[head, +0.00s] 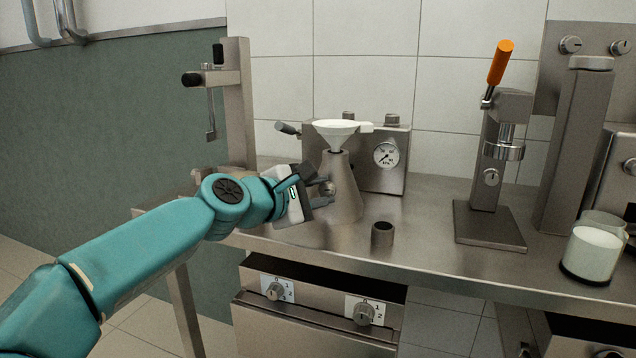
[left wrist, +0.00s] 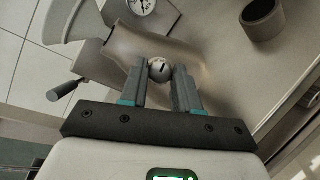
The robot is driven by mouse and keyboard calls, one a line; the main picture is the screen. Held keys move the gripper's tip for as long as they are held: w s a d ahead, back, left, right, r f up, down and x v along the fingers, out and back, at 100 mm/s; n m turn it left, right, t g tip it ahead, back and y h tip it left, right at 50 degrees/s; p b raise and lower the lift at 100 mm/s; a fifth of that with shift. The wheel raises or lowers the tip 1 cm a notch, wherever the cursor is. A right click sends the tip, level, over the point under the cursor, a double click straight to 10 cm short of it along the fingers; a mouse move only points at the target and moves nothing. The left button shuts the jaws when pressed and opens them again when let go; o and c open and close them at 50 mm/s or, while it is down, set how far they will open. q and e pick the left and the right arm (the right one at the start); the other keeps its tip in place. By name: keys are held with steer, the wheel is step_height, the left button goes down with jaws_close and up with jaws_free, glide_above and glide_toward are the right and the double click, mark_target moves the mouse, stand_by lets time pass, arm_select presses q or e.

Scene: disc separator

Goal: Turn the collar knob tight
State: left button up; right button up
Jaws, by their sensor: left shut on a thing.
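The collar knob (left wrist: 160,69) is a small round metal knob with a dark slot, on the side of a conical metal vessel (head: 343,190) that stands on the steel bench. My left gripper (head: 325,190) reaches it from the left and is shut on the knob. In the left wrist view the two fingers (left wrist: 161,80) sit on either side of the knob. A white funnel (head: 336,130) sits on top of the vessel. In the head view the fingers partly hide the knob. My right gripper is in neither view.
A metal box with a gauge (head: 386,154) stands behind the vessel. A small dark cup (head: 382,234) stands to the right on the bench. A lever press with an orange handle (head: 501,62) and a white-filled beaker (head: 592,252) are further right. The bench (head: 430,215) is clear between cup and press.

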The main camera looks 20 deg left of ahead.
arm_select(q)
steer(key=shift+r+m+p, duration=0.4)
steer(key=shift+m, duration=0.2)
steer(key=m+g+y+p, duration=0.1)
steer(key=m+p, duration=0.3)
steer(key=p, duration=0.1)
steer(key=m+g+y+p, duration=0.1)
steer(key=m+g+p, duration=0.1)
steer(key=m+p, duration=0.2)
steer(key=m+g+p, duration=0.1)
steer(key=m+p, duration=0.4)
steer(key=p, duration=0.3)
steer(key=shift+w+d+r+g+y, duration=0.15)
steer(key=shift+d+r+g+y, duration=0.1)
steer(key=shift+g+y, duration=0.15)
steer(key=shift+f+m+y+p, duration=0.1)
steer(key=shift+m+y+p, duration=0.3)
steer(key=shift+m, duration=0.3)
steer(key=shift+f+m, duration=0.1)
steer(key=shift+m, duration=0.2)
steer(key=shift+f+m+y, duration=0.1)
steer(key=shift+m+y, duration=0.3)
steer(key=shift+m, duration=0.4)
steer(key=o, duration=1.1)
steer(key=shift+c, duration=0.2)
